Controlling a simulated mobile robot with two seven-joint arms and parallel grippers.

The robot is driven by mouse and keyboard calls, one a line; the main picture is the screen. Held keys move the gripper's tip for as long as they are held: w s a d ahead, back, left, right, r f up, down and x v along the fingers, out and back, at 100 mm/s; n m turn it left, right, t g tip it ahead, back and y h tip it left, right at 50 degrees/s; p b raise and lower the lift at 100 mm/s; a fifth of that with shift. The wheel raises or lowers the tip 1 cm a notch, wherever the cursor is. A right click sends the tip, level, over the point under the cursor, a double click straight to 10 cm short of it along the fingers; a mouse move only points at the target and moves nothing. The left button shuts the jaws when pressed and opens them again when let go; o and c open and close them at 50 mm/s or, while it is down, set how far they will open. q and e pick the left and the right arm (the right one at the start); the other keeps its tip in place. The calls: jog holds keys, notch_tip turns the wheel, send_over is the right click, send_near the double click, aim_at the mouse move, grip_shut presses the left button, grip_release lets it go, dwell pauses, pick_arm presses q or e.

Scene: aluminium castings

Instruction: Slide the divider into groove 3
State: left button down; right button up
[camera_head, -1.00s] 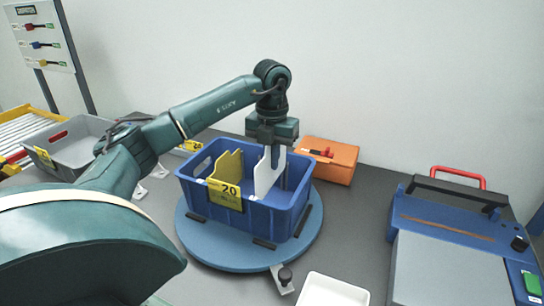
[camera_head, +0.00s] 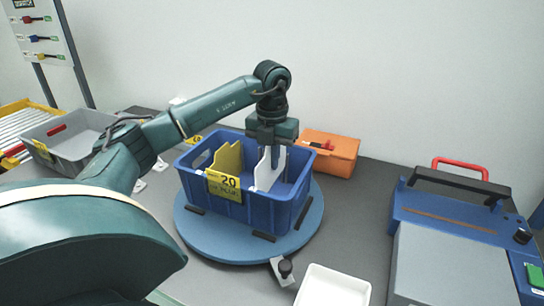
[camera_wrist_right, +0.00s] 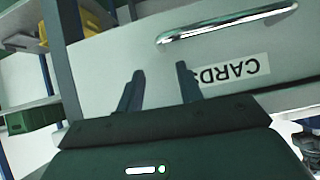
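A blue crate (camera_head: 240,213) with a yellow label marked 20 stands on a round blue turntable (camera_head: 210,244). A yellow divider (camera_head: 227,160) stands upright inside it, towards the left. A white divider (camera_head: 266,174) stands upright further right, its lower part inside the crate. My left gripper (camera_head: 274,154) points down over the crate and is shut on the upper part of the white divider. The grooves and the divider's bottom edge are hidden, so I cannot tell which groove it is in. My right gripper (camera_wrist_right: 160,85) is open and empty in the right wrist view.
An orange box (camera_head: 333,153) lies behind the crate. A grey bin (camera_head: 72,146) is at the left, a white tray (camera_head: 333,288) in front, and a blue machine (camera_head: 455,222) at the right. A drawer front labelled CARDS (camera_wrist_right: 225,45) faces the right gripper.

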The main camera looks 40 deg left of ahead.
aim_at(272, 176)
pick_arm(q)
jog(key=shift+f+b, duration=1.65)
jog(key=shift+f, duration=1.2)
jog(key=c, duration=1.6)
grip_release()
jog(key=shift+o, duration=0.2)
notch_tip(272, 176, up, 13)
jog(key=shift+r+p, duration=0.1)
jog(key=shift+p, duration=0.65)
